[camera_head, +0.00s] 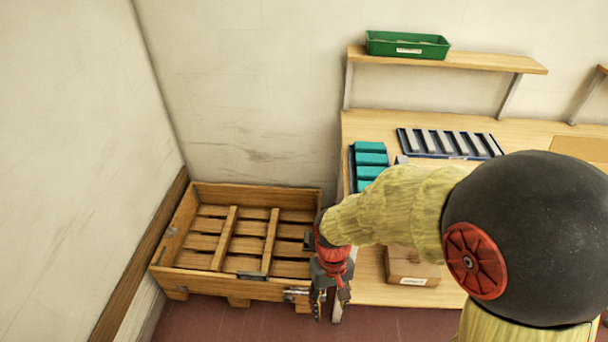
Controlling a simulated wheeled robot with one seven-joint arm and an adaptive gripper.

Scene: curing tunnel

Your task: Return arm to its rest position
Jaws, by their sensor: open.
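My gripper (329,297) hangs at the end of my arm, fingers pointing down, at the right front corner of a wooden crate (222,287). The fingers are open and nothing shows between them. They are beside the left edge of the wooden table (386,293). My arm reaches across the table from the right and hides part of its top.
A teal block set (371,159) and a blue tray with grey bars (402,141) stand on the table. A cardboard box (412,268) sits near its front. A green bin (408,45) is on the wall shelf (480,61). The slatted crate looks empty; walls stand behind and left.

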